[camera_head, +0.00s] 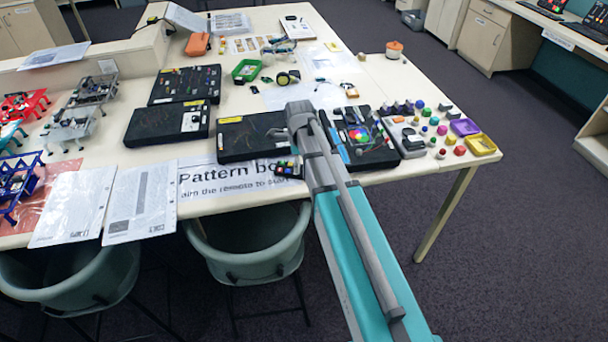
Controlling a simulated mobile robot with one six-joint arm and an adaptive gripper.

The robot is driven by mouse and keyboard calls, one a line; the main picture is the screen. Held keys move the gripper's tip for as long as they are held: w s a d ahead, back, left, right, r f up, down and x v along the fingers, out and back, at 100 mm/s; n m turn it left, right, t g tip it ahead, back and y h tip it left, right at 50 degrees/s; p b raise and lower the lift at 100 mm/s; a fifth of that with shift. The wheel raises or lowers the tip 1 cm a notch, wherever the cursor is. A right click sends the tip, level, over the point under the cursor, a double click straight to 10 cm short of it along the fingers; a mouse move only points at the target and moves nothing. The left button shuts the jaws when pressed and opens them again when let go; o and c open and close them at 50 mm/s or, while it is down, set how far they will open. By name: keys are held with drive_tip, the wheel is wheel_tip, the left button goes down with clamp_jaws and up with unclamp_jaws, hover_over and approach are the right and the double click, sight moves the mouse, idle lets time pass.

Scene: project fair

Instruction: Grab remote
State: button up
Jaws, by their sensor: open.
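A small dark remote with coloured buttons (288,169) lies near the front edge of the table, on the white "Pattern box" sign (222,178). It is just left of my arm, and my arm may cover part of its right end. My arm reaches in from the bottom right, and its wrist is above the black boxes. My gripper (279,134) is small and dark against a black box, above and beyond the remote in the picture. It is open and apart from the remote; its fingertips are hard to make out.
Black boxes (166,124) lie left of my arm, and another with a colour wheel (357,137) lies right of it. Small coloured pieces and a yellow tray (481,145) fill the right corner. Chairs (249,241) stand at the front edge. Papers (142,200) lie at left.

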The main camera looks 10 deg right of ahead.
drive_tip(key=shift+f+b, duration=1.25)
drive_tip(key=shift+f, duration=0.35)
drive_tip(key=c, duration=1)
drive_tip(key=shift+r, duration=0.2)
drive_tip(key=shift+c, duration=0.2)
wheel_tip(320, 180, up, 3)
drive_tip(key=p, duration=0.3)
drive_tip(key=shift+f, duration=0.1)
drive_tip(key=s+r+p, duration=1)
drive_tip(key=s, duration=0.4)
drive_tip(key=shift+d, duration=0.15)
